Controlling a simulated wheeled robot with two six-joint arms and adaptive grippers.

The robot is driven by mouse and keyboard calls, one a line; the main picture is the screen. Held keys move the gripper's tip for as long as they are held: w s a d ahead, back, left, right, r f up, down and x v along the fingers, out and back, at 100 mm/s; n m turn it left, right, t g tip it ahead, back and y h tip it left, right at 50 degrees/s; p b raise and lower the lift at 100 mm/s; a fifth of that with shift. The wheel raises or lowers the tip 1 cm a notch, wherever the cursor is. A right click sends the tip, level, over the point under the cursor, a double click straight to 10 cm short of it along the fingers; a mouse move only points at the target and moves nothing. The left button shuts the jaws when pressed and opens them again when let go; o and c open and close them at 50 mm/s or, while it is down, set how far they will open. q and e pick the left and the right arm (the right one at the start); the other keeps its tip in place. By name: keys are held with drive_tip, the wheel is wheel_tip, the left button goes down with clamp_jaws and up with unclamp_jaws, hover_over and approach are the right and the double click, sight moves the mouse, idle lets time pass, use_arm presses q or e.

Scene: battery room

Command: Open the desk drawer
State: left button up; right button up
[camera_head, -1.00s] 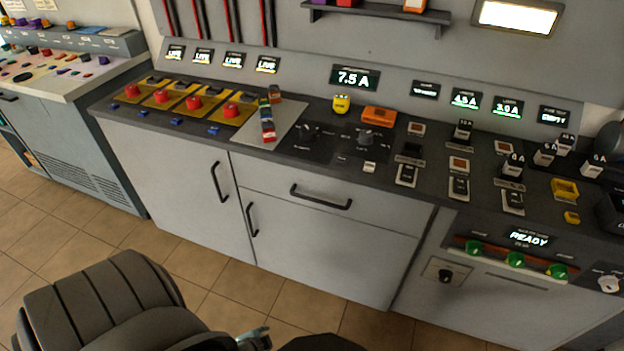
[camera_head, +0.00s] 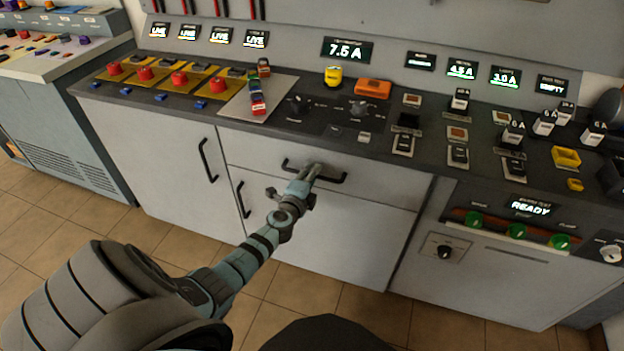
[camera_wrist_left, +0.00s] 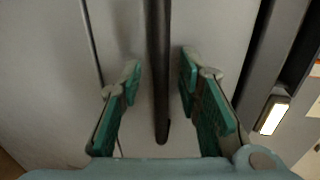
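The desk drawer (camera_head: 385,192) is a wide, shallow grey front under the dark console top, and it is shut. Its black bar handle (camera_head: 332,179) runs across the front. My left gripper (camera_head: 312,171) is at the middle of the handle. In the left wrist view, the open fingers of my left gripper (camera_wrist_left: 160,66) stand on either side of the dark handle (camera_wrist_left: 158,95), with a gap on both sides. My right gripper is in neither view.
Cupboard doors with black handles lie left of and below the drawer: a left door (camera_head: 160,160) and a lower door (camera_head: 310,235). A panel with green knobs (camera_head: 516,231) is at the right. The console top carries several switches and buttons.

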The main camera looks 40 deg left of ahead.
use_arm(q)
drive_tip(key=shift+w+a, duration=0.15)
drive_tip(key=shift+w, duration=0.15)
drive_tip(key=shift+c, duration=0.3)
clamp_jaws()
drive_tip(key=shift+s, duration=0.1)
